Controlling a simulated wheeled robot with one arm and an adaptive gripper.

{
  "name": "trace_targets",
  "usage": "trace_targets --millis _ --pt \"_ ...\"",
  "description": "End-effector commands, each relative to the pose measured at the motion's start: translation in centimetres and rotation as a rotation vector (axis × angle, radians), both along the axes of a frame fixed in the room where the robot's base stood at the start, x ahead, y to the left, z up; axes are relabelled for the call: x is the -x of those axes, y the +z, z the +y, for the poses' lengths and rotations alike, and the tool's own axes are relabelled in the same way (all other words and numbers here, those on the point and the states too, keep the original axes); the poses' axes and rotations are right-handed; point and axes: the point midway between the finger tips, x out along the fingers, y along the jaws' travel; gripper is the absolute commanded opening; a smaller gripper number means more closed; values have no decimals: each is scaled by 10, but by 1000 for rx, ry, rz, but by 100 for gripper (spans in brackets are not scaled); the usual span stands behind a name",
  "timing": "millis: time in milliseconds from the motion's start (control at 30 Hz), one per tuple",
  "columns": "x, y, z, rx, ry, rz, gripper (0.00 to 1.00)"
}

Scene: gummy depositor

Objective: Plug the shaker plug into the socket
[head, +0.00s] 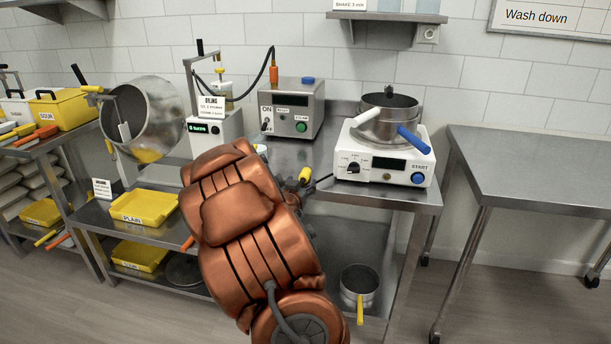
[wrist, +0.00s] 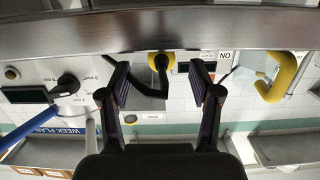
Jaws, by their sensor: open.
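The shaker (head: 385,158) is a white unit with a dial, a dark display and a blue button; a metal pot with a blue handle sits on it. A yellow plug (head: 305,174) lies on the steel table left of the shaker, with a dark cord running toward it. In the wrist view, which is upside down, the yellow plug (wrist: 160,58) and its black cord show between and beyond the fingers of my gripper (wrist: 166,92). The fingers are apart and empty. In the head view my copper arm hides most of the gripper. A wall socket (head: 428,34) is below the shelf.
A grey control box (head: 291,108) with a green button stands behind the plug. A tilted metal drum (head: 143,118) and yellow trays (head: 143,207) are at left. A pot (head: 360,286) is on the lower shelf. The right-hand table (head: 530,165) is bare.

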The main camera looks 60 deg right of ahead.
Motion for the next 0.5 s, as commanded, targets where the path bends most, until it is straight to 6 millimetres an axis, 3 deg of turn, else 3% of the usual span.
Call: trace_targets --millis 500 --pt "-19 0 -46 -2 1 0 63"
